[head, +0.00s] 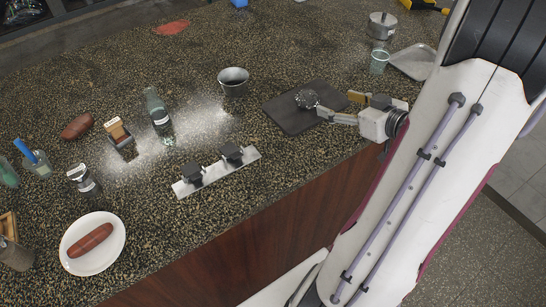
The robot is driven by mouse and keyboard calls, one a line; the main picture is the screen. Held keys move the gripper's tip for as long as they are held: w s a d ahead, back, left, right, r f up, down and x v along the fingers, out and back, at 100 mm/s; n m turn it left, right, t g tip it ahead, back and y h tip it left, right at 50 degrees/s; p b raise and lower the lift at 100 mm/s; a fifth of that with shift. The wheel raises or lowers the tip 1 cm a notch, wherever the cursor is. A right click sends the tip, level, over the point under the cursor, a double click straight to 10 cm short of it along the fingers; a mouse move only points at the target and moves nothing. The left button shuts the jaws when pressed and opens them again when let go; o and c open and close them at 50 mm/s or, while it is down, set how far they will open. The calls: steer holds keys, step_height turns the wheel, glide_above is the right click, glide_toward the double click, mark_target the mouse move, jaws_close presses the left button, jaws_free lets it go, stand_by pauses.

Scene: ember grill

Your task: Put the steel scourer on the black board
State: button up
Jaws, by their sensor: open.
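The steel scourer (306,99), a small round grey ball of wire, shows over the middle of the black board (290,122), and it looks to rest on it. The black board is a dark flat slab near the counter's front edge. My gripper (322,107) is open and comes in from the right, low over the board's right side, with its fingertips just right of the scourer. Whether a finger touches the scourer cannot be told from this view.
A metal cup (233,81) stands left of the board, and a white strip with black knobs (216,170) lies at the front. A glass (379,61), a moka pot (382,26) and a grey tray (414,62) are behind my gripper. A sausage plate (92,264) is front left.

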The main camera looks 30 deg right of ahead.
steer(key=w+r+g+h, duration=0.2)
steer(key=w+r+h, duration=0.2)
steer(key=w+r, duration=0.15)
steer(key=s+a+r+m+g+h, duration=0.1)
steer(key=s+a+r+g+h, duration=0.15)
steer(key=a+r, duration=0.4)
steer(key=s+a+f+g+y, duration=0.1)
steer(key=s+a+y, duration=0.1)
steer(key=s+a, duration=0.3)
steer(key=s+a+f+g+y, duration=0.1)
steer(key=s+a, duration=0.4)
steer(key=a, duration=0.7)
steer(key=s+a+n+g+y, duration=0.1)
steer(key=s+a+y, duration=0.2)
steer(key=s+a, duration=0.3)
steer(key=a, duration=0.3)
steer(key=shift+f+y, duration=0.35)
steer(key=shift+f, duration=0.05)
